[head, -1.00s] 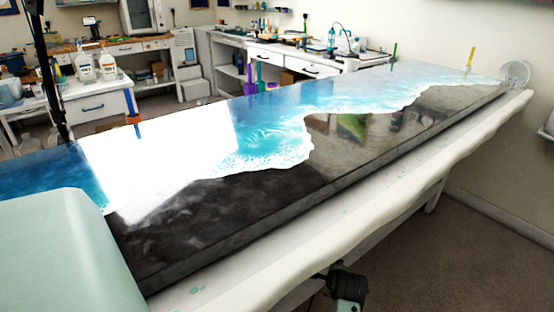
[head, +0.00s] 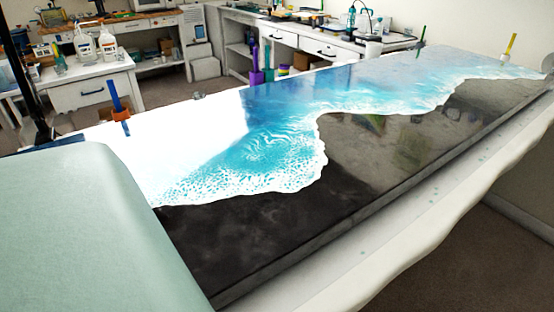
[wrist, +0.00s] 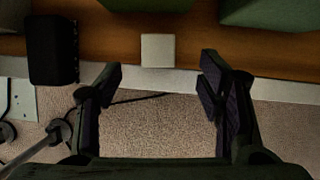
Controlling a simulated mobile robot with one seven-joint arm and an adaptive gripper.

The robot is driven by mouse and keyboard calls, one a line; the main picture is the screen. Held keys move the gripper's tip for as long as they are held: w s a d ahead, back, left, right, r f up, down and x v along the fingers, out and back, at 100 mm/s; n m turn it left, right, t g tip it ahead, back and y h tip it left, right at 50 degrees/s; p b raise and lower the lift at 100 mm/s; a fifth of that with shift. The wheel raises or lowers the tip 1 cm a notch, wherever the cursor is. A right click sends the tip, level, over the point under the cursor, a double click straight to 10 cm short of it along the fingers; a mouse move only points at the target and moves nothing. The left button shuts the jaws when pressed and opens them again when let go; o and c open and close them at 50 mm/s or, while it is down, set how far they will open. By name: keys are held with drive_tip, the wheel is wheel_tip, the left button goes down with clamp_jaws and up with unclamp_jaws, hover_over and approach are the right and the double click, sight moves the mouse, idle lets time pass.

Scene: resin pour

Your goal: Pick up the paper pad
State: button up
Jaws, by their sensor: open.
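A small pale square (wrist: 158,50), which looks like the paper pad, lies near the front edge of a brown wooden surface in the wrist view. My gripper (wrist: 160,80) is open and empty in the wrist view. Its two dark fingers stand apart below and to either side of the pale square, with clear space between them. They do not appear to touch it. I cannot make out the pad in the head view, and my gripper does not show there.
A black box (wrist: 51,50) stands left of the pale square, and green objects sit behind it. Speckled floor (wrist: 155,130) shows below the wooden edge. In the head view, a long blue, white and black resin table (head: 290,215) fills the middle. Bottles (head: 85,45) stand on a back-left bench.

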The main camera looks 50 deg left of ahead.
drive_tip(key=x, duration=0.7)
drive_tip(key=shift+s, duration=0.15)
drive_tip(key=shift+c, duration=0.3)
drive_tip(key=shift+r, duration=0.1)
drive_tip(key=c, duration=0.8)
drive_tip(key=shift+r, duration=0.1)
drive_tip(key=shift+d+r, duration=0.1)
drive_tip(key=shift+r, duration=0.05)
drive_tip(key=d+b, duration=0.1)
drive_tip(key=d, duration=1.6)
drive_tip(key=shift+d, duration=0.4)
